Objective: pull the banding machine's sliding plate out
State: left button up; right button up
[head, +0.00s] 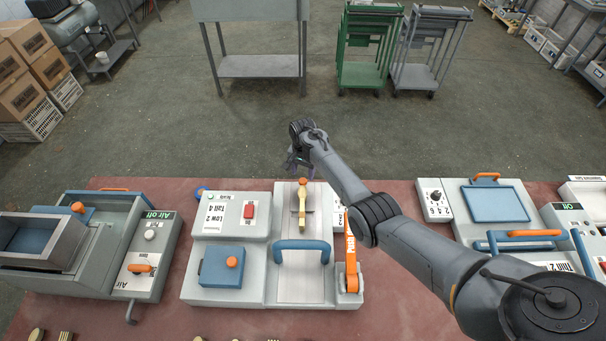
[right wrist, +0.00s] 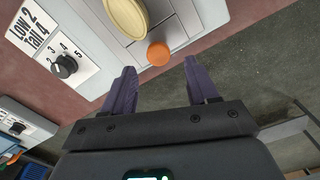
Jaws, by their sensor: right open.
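The banding machine (head: 228,222) stands in the middle of the table. Its sliding plate (head: 294,202) is at the far end of the pale centre strip, with an orange knob (head: 303,182) at its far edge. A wooden spoon (head: 301,207) lies along it. In the right wrist view the orange knob (right wrist: 158,54) is just beyond and between my fingertips, beside the spoon's bowl (right wrist: 126,16). My right gripper (head: 301,165) is open and empty beyond the machine's far edge; it also shows in the right wrist view (right wrist: 158,75). My left gripper is not in view.
A blue handle (head: 301,246) arches over the strip's near part. An orange push lever (head: 351,245) stands at its right. Other machines stand left (head: 90,240) and right (head: 500,205). Bare red tabletop (head: 395,195) lies between machines, and open floor beyond.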

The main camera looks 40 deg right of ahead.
notch_tip(320, 180, up, 7)
jog(key=shift+p, duration=0.35)
dwell(0.4)
